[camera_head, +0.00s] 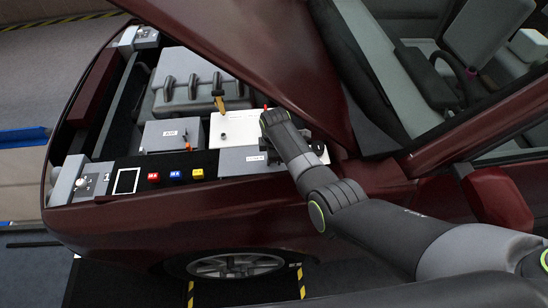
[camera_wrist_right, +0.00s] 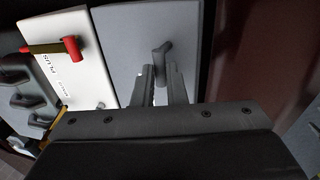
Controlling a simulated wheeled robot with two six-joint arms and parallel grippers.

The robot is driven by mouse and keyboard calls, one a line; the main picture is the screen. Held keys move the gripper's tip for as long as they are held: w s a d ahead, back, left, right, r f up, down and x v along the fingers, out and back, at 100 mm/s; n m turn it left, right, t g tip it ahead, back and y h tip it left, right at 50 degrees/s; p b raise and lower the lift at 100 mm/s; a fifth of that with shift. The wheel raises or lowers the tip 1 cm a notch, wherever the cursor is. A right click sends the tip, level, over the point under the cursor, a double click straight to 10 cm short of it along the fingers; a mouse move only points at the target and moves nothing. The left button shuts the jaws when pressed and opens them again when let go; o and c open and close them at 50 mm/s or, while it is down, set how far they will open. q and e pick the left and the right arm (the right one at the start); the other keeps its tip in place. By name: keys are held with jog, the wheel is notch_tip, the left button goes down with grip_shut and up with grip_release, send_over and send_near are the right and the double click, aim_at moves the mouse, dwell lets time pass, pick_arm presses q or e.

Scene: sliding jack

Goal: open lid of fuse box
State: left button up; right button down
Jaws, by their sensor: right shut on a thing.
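The fuse box (camera_head: 237,162) is a grey box at the front edge of the engine bay, with a small dark label on its front. Its grey lid (camera_wrist_right: 125,50) fills the middle of the right wrist view and looks closed. A grey handle (camera_wrist_right: 162,52) stands up from the lid. My right gripper (camera_wrist_right: 161,80) is shut on this handle, one finger on each side. In the head view my right arm comes from the lower right, and its wrist hides the right part of the box and the gripper tips (camera_head: 270,150). My left gripper is not in view.
A white battery (camera_head: 236,128) with a red terminal (camera_wrist_right: 72,48) stands beside the fuse box. Another grey box (camera_head: 172,134) and the engine cover (camera_head: 190,82) lie farther left. The raised hood (camera_head: 250,45) hangs over the bay behind my wrist.

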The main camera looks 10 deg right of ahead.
jog(key=shift+w, duration=0.1)
jog(key=c, duration=1.6)
grip_release()
jog(key=shift+f, duration=0.1)
jog(key=shift+o, duration=0.7)
jog(key=shift+w+f, duration=0.1)
jog(key=shift+w, duration=0.05)
